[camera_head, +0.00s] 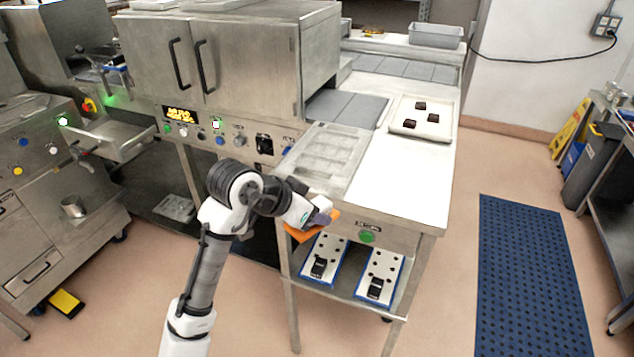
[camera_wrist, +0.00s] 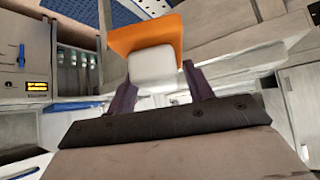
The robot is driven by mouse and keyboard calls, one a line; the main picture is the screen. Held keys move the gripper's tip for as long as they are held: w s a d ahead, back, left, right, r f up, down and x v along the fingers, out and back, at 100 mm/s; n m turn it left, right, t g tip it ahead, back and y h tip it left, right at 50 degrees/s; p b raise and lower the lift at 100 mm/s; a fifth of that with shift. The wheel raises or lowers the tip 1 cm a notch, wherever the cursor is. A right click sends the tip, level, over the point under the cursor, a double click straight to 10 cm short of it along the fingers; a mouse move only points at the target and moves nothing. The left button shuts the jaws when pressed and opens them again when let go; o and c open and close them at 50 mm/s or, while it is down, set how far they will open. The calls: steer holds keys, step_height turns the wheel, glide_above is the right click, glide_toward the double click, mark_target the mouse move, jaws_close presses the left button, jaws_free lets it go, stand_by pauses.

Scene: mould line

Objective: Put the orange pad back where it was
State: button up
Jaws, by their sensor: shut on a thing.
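The orange pad (camera_wrist: 146,33) shows in the wrist view with a white block-like part (camera_wrist: 152,66) on its near side. My gripper (camera_wrist: 158,75) is shut on it, with one dark finger on each side of the white part. In the head view the orange pad (camera_head: 313,229) is partly hidden behind my gripper (camera_head: 318,219). There it appears at the front left corner of the steel table (camera_head: 404,190), near the table's front edge. I cannot tell whether the pad touches the table.
A white tray (camera_head: 444,131) with dark pieces stands on the table. A green button (camera_head: 366,237) is on its front. A lower shelf (camera_head: 345,297) holds two blue-edged panels with black parts. A steel cabinet (camera_head: 240,62) stands at the back left. A blue mat (camera_head: 530,270) lies on the floor.

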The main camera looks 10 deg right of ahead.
steer(key=a+f+n+t+y, duration=0.2)
steer(key=a+f+n+y, duration=0.2)
steer(key=f, duration=1.4)
steer(key=w+a+f+n+t+y, duration=0.1)
steer(key=a+f+n, duration=0.4)
steer(key=f, duration=1.3)
steer(key=n+t+y, duration=0.1)
steer(key=n+y, duration=0.1)
steer(key=shift+a+n+y, duration=0.2)
steer(key=shift+n+y, duration=0.2)
